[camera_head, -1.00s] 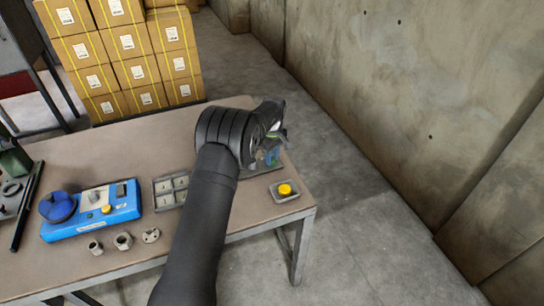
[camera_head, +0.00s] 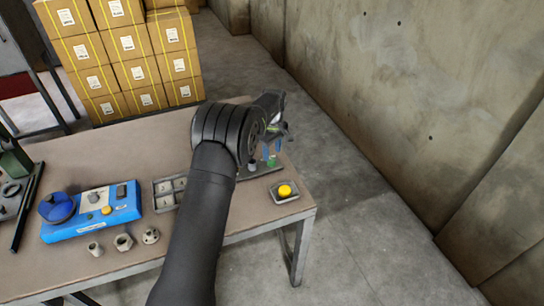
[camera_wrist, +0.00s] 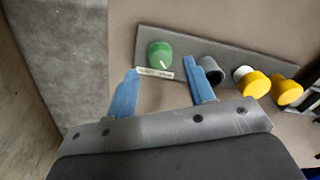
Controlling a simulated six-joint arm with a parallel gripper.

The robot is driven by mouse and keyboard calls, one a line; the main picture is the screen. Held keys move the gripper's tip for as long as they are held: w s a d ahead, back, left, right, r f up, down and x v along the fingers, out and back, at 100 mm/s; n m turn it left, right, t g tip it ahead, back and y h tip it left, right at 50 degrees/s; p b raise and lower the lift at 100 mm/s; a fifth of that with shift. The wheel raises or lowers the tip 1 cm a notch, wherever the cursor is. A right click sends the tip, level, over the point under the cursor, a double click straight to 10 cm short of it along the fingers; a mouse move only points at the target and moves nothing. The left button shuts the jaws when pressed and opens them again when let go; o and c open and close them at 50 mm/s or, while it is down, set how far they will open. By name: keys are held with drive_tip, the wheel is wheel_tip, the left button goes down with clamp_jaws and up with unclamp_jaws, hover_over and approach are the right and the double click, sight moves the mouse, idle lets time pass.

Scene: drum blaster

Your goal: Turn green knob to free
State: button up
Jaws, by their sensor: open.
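My gripper (camera_wrist: 160,67) is open, with one blue finger on each side of the knob's near side. The fingertips appear just short of the knob, and I cannot tell whether they touch it. In the head view my gripper (camera_head: 272,153) is over the panel at the table's right end, and my arm hides part of it.
A yellow button box (camera_head: 285,191), a grey tray (camera_head: 165,194) and a blue control box (camera_head: 91,211) are on the table (camera_head: 120,160). A concrete wall (camera_head: 420,100) is at right.

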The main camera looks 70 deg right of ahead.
sight(272, 159)
wheel_tip(272, 159, up, 14)
drive_tip(key=shift+d, duration=0.25)
drive_tip(key=shift+s, duration=0.1)
drive_tip(key=f, duration=1.7)
drive_tip(key=shift+a+f, duration=0.3)
